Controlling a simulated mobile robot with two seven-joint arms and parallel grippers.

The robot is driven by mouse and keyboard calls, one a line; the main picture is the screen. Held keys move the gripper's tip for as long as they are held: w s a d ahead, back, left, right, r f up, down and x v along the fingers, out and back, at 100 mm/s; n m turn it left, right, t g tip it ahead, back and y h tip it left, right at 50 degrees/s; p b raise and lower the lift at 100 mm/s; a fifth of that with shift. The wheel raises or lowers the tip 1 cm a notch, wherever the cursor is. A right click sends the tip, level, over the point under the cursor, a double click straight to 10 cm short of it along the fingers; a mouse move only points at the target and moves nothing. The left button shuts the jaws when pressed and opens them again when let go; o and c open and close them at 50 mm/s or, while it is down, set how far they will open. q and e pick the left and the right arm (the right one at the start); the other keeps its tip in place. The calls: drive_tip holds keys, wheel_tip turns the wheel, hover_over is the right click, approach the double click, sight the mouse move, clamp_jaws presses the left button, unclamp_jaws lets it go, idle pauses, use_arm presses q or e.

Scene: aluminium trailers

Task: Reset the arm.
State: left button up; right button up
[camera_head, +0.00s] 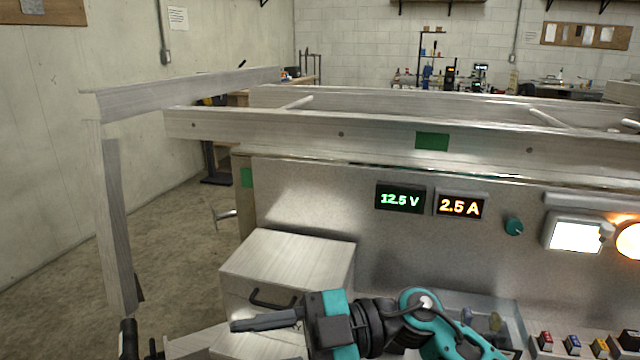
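My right gripper (265,321) is in the lower middle of the head view. Its teal and black arm comes in from the lower right and bends, so the grey fingers point left. The fingers are seen side-on and overlap, so their gap cannot be told. No object shows in them. They are in front of the lower part of a metal box (288,258) with a dark handle (272,299); contact cannot be told. I cannot make out my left gripper. A dark upright piece (128,340) stands at the lower left edge, and I cannot tell what it is.
A metal panel behind the arm carries a 12.5 V display (400,198), a 2.5 A display (461,206), a teal knob (514,227) and a lit white unit (577,234). Coloured switches (573,343) lie lower right. Aluminium rails (340,134) cross behind. Floor (180,225) is clear at left.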

wheel_tip(320, 180, up, 3)
drive_tip(key=w+d+m+t+y+p, duration=0.1)
drive_tip(key=w+d+m+t+y, duration=0.15)
drive_tip(key=m+t+y, duration=0.45)
drive_tip(key=w+d+f+m+t+h+p, duration=0.35)
drive_tip(key=d+f+m+t+h, duration=0.75)
drive_tip(key=m+t+h, duration=0.4)
use_arm(q)
drive_tip(key=shift+y, duration=0.4)
drive_tip(key=r, duration=0.1)
drive_tip(key=s+a+r+p, duration=0.1)
drive_tip(key=a+r, duration=0.1)
drive_tip(key=shift+s+r+p, duration=0.3)
drive_tip(key=shift+s+r, duration=0.05)
use_arm(e)
drive_tip(key=s+d+f+m+g+h, duration=0.1)
drive_tip(key=s+d+f+g+h, duration=0.2)
drive_tip(key=s+d+f, duration=0.2)
drive_tip(key=s+d+f+m+g+h, duration=0.2)
drive_tip(key=s+d+f, duration=0.4)
drive_tip(key=f, duration=0.4)
drive_tip(key=s+g+h, duration=0.1)
drive_tip(key=h, duration=0.1)
drive_tip(key=shift+f+g+h, duration=0.3)
drive_tip(key=shift+f+g, duration=0.1)
use_arm(q)
drive_tip(key=shift+d, duration=0.15)
use_arm(e)
drive_tip(key=shift+w, duration=0.1)
